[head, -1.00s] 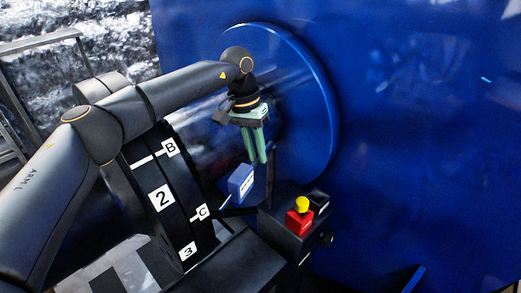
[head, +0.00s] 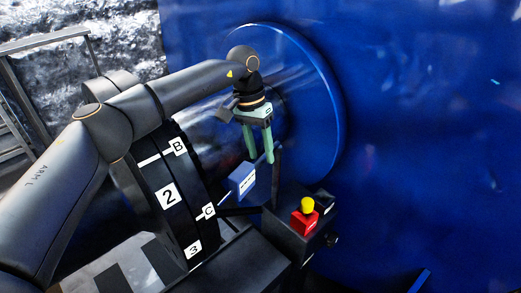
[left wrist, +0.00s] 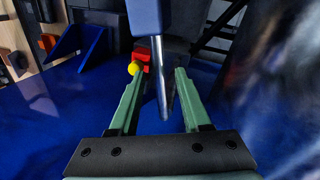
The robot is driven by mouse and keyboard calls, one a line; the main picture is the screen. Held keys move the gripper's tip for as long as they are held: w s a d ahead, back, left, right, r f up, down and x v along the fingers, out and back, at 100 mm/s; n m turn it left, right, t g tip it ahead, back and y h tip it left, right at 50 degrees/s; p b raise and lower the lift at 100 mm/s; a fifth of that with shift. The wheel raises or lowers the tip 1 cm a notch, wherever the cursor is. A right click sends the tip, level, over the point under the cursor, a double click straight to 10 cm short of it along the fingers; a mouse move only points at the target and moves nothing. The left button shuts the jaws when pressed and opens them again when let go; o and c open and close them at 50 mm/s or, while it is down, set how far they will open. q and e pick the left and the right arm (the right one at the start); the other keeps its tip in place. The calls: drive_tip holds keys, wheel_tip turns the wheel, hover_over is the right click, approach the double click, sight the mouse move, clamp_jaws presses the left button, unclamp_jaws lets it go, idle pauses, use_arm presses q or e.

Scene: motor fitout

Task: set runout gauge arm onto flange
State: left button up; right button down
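A black wheel-like flange (head: 168,196) with white labels B, 2, C and 3 stands left of centre in the head view. A small blue block with a white label, seemingly the gauge (head: 241,181), sits right of it; a dark bar runs beneath it. My left gripper (head: 261,161) is open, fingers pointing down, just above and right of the block. In the left wrist view, a blue body with a silver rod (left wrist: 162,85), probably the gauge, reaches between the spread fingers. I cannot tell whether they touch it. My right gripper is not in view.
A red block with a yellow knob (head: 306,206) sits on a dark box right of the gauge. A large blue disc (head: 318,110) and blue wall stand behind my gripper. A metal railing (head: 40,40) is at the far left.

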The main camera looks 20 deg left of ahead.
use_arm(q)
wheel_tip(320, 180, up, 12)
drive_tip(key=a, duration=0.2)
drive_tip(key=shift+w+a+r, duration=0.15)
drive_tip(key=shift+w+r, duration=0.05)
drive_tip(key=shift+w, duration=0.15)
